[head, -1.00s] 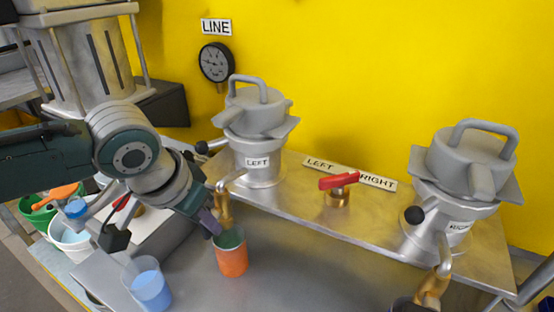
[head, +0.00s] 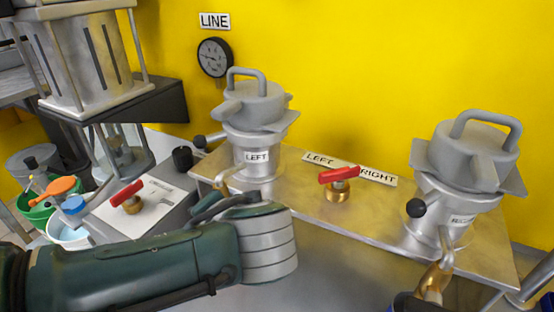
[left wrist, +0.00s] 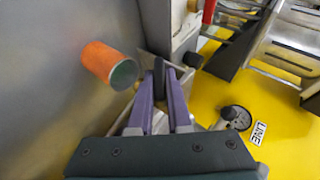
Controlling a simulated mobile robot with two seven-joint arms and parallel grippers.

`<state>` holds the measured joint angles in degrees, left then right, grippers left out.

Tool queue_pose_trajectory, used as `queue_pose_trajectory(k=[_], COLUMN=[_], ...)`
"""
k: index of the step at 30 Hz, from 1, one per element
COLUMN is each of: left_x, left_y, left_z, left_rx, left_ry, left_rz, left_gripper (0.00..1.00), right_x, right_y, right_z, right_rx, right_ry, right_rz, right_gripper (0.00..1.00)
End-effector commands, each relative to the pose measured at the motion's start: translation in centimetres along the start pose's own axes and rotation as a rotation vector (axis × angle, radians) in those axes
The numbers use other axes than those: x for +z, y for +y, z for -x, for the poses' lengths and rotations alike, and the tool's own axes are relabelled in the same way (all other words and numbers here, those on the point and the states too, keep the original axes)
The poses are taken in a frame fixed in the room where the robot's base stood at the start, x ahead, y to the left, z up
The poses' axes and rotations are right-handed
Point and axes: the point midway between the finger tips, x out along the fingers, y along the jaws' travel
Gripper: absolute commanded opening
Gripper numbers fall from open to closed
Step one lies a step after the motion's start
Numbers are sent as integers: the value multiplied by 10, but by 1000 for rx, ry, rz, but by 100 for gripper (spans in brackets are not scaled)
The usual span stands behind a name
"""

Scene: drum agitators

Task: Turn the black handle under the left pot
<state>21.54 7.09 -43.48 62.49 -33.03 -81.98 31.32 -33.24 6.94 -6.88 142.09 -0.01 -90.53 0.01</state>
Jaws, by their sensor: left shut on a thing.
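The left pot (head: 252,150), grey with a lid and a LEFT label, stands on the metal shelf. My left gripper comes in from the left, low in front of the pot; my wrist hides its fingertips in the head view. In the left wrist view the purple fingers of my left gripper (left wrist: 158,84) are shut on a dark upright piece, the black handle (left wrist: 158,70). The handle's lower end is hidden between the fingers. An orange cup (left wrist: 107,64) is to the left of the fingertips, apart from them. My right gripper is not in view.
A red-handled brass valve (head: 338,190) stands mid-shelf. The right pot (head: 455,190) has a black-knobbed lever and a brass tap (head: 433,283). A gauge (head: 214,58) hangs on the wall.

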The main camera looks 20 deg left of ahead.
Motion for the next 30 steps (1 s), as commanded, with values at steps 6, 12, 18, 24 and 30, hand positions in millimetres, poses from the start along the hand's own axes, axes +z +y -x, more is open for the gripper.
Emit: queue_pose_trajectory(k=[6, 12, 18, 24, 30], left_x=[2, 2, 2, 2, 2], left_y=[9, 10, 9, 8, 6], left_z=[-5, -6, -6, -5, -4], left_rx=[-188, -359, -500, -599, -655], left_ry=[0, 1, 0, 0, -1], left_rz=[-80, -148, -207, -248, -272], left_gripper=[0, 0, 0, 0, 0], right_x=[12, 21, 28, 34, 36], right_y=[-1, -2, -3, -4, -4], right_z=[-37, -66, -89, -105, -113], right_rx=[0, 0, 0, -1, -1], right_ry=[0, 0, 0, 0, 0], right_rz=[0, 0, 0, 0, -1], right_gripper=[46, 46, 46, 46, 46])
